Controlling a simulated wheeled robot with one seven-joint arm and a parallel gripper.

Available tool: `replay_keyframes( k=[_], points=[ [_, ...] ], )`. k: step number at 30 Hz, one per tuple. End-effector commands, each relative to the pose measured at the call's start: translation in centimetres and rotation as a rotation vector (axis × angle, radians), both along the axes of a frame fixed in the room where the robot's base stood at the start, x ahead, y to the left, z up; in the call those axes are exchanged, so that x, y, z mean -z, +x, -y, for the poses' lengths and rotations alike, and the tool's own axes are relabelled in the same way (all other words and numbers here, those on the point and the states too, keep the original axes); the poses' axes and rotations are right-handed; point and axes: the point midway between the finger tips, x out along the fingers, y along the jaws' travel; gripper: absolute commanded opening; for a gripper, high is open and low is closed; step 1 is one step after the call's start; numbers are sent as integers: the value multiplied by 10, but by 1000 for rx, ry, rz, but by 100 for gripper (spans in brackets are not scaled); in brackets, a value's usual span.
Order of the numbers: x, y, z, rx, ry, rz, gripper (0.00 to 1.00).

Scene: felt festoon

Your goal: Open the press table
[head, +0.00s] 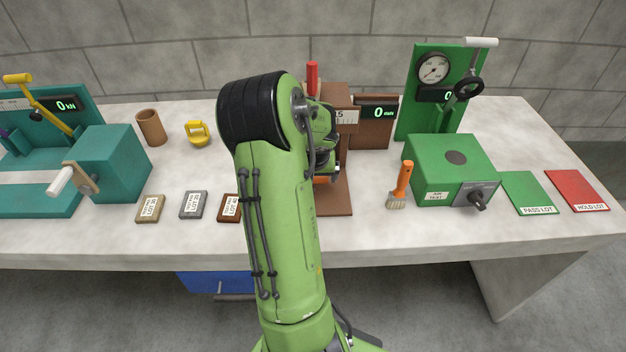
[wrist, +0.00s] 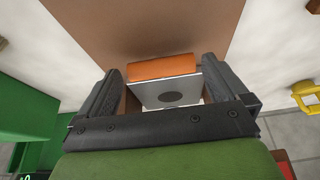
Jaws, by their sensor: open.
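The brown press (head: 340,92) stands at the middle of the bench, with a red upright handle (head: 312,76) and a brown base (head: 343,205). In the wrist view a light grey plate with a dark round spot (wrist: 150,97) sits over brown, with an orange bar (wrist: 163,67) along one edge; it looks like the press table. My gripper (wrist: 168,82) is open, with its fingers on either side of the plate and bar. Whether they touch is unclear. In the head view my arm hides most of the gripper and plate; a bit of orange shows (head: 321,180).
A teal press (head: 115,165) is at left and a green press (head: 425,110) with a green box (head: 450,165) at right. A brush (head: 401,185), small labelled blocks (head: 193,205), a brown cup (head: 151,128) and a yellow clamp-like piece (head: 198,136) stand nearby.

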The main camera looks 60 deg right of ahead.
Motion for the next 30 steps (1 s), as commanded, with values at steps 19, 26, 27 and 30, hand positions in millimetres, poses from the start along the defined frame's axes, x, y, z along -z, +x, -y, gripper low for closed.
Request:
replay_keyframes(
  k=[19,26,27,30],
  points=[
    [10,3,4,0,0,1,59],
    [10,3,4,-2,1,1,30],
    [10,2,3,-1,0,2,30],
    [11,0,-2,0,0,2,30]
  ],
)
